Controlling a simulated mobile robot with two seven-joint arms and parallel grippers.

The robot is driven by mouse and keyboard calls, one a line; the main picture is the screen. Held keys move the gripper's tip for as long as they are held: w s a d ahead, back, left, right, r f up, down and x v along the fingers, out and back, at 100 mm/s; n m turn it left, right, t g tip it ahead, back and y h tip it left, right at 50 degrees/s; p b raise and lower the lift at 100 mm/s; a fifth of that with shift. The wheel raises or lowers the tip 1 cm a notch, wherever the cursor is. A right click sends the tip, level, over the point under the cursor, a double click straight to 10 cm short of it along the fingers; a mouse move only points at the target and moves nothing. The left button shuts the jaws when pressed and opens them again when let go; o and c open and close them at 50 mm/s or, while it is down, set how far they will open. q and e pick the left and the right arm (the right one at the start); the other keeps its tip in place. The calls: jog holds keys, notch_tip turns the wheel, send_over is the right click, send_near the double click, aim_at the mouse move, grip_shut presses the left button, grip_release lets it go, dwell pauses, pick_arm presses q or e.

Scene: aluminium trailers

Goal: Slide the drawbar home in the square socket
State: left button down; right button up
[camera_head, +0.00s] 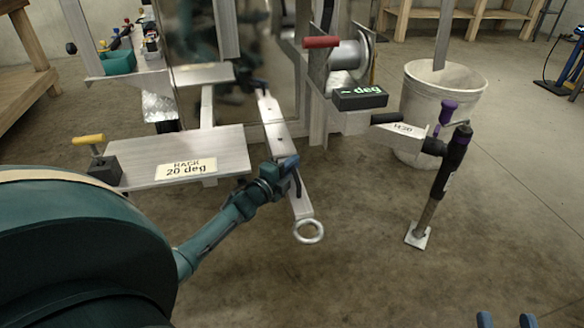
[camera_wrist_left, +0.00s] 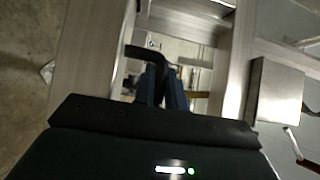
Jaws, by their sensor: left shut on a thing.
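The drawbar (camera_head: 277,131) is a long silver bar with a ring at its near end, pointing toward me from under the trailer. Its far end lies near the trailer's frame; I cannot make out the square socket or how far the bar sits in it. My left gripper (camera_head: 288,168) is at the bar's near part, shut on its dark handle. In the left wrist view the blue fingers (camera_wrist_left: 163,88) close by a black bent handle (camera_wrist_left: 148,53). My right gripper (camera_head: 507,321) shows only as two blue fingertips, spread apart and empty at the bottom edge.
The near floor is clear.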

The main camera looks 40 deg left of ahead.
pick_arm(q)
jog(key=shift+w+a+r+b, duration=0.3)
jog(key=shift+w+a+b, duration=0.05)
jog(key=shift+w+a, duration=0.15)
pick_arm(e)
jog(key=shift+a+f, duration=0.1)
jog(key=shift+f, duration=0.05)
pick_arm(q)
jog(key=shift+w+a+b, duration=0.4)
jog(key=shift+a, duration=0.05)
pick_arm(e)
jog(key=shift+w+r+y, duration=0.15)
jog(key=shift+r+y, duration=0.05)
jog(key=shift+y, duration=0.1)
pick_arm(q)
jog(key=shift+w+a, duration=0.25)
jog(key=shift+a, duration=0.05)
pick_arm(e)
jog(key=shift+w+r+t+y, duration=0.1)
jog(key=shift+r+t+y, duration=0.2)
jog(key=shift+r, duration=0.1)
pick_arm(q)
jog(key=shift+w+a+b, duration=0.15)
jog(key=shift+b, duration=0.2)
